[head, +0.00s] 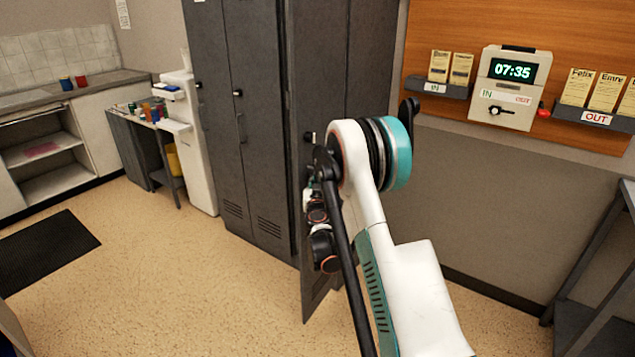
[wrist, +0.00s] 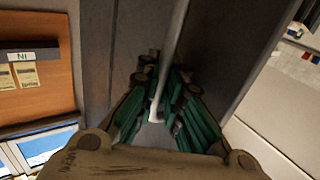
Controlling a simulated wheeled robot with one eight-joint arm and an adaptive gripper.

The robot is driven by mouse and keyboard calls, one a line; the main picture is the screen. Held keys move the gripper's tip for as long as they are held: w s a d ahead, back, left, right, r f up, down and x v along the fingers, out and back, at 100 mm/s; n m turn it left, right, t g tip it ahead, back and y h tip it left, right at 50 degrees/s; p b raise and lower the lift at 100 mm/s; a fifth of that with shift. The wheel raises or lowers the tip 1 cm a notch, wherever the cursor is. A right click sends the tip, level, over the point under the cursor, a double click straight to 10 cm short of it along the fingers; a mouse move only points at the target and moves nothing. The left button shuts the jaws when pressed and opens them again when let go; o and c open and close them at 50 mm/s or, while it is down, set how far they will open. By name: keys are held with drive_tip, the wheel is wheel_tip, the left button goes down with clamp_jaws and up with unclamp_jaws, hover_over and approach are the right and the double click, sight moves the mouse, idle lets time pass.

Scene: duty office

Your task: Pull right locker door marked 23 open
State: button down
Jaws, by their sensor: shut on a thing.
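The right locker door (head: 316,293) is dark grey and stands partly swung out; its lower corner reaches past the locker front. Its number 23 is not readable here. A small latch (head: 310,137) shows near its upper part. My gripper (wrist: 165,82) has its green-padded fingers closed around a pale, narrow upright strip (wrist: 172,50) of the door, with dark panels on both sides. I cannot tell whether the strip is the door's edge or its handle. In the head view, my gripper (head: 319,212) is against the door, largely hidden by my arm.
The neighbouring dark locker doors (head: 240,130) are shut. A wall board holds a time clock (head: 510,85) showing 07:35. A dark table frame (head: 590,300) stands at the right. A black mat (head: 45,252) lies at the left. Open floor (head: 190,290) lies before the lockers.

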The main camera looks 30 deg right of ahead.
drive_tip(key=shift+a+f, duration=0.1)
drive_tip(key=shift+a, duration=0.15)
drive_tip(key=c, duration=1.7)
unclamp_jaws()
drive_tip(key=shift+a, duration=0.2)
drive_tip(key=shift+d, duration=0.1)
drive_tip(key=shift+v, duration=3.75)
